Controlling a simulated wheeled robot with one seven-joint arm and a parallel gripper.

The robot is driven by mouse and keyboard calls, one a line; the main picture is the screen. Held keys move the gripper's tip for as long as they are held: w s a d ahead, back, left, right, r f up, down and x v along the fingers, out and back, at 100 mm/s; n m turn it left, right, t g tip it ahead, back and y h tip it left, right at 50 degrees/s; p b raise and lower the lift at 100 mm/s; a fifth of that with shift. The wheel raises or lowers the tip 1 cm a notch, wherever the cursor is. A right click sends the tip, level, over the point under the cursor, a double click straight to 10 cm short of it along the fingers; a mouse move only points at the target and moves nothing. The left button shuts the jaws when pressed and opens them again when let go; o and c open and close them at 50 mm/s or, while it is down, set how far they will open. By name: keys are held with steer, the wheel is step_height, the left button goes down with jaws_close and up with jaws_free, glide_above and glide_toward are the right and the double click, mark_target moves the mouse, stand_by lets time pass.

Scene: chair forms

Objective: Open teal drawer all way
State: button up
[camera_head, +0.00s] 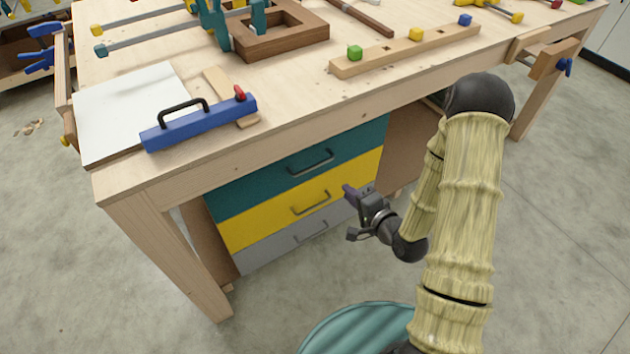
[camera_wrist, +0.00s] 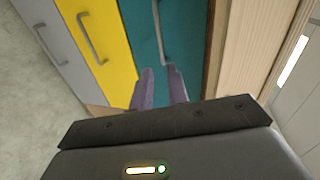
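The teal drawer (camera_head: 300,165) is the top one of three under the workbench, and its front looks flush with the yellow drawer below. Its dark bar handle (camera_head: 311,162) is free. My gripper (camera_head: 348,205) is in front of the drawers, to the right of and lower than the teal handle in the head view. In the wrist view the teal drawer (camera_wrist: 142,30) and its handle (camera_wrist: 160,35) lie beyond the fingertips (camera_wrist: 160,75). The two fingers are apart with a gap between them, and nothing shows in the gap. The fingertips appear short of the handle.
The yellow drawer (camera_head: 250,228) and grey drawer (camera_head: 262,252) sit below, both with bar handles. The bench top (camera_head: 290,95) overhangs above, with a blue tool (camera_head: 200,126) near its edge. A bench leg (camera_head: 170,250) stands left. Concrete floor in front is clear.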

mark_target(316, 167)
steer(key=shift+s+a+f+m+t+y, duration=0.1)
steer(key=shift+f+m+t+y, duration=0.25)
steer(key=shift+f+m, duration=0.2)
steer(key=shift+f, duration=0.1)
steer(key=b+x, duration=0.4)
steer(key=x, duration=1.3)
jaws_close()
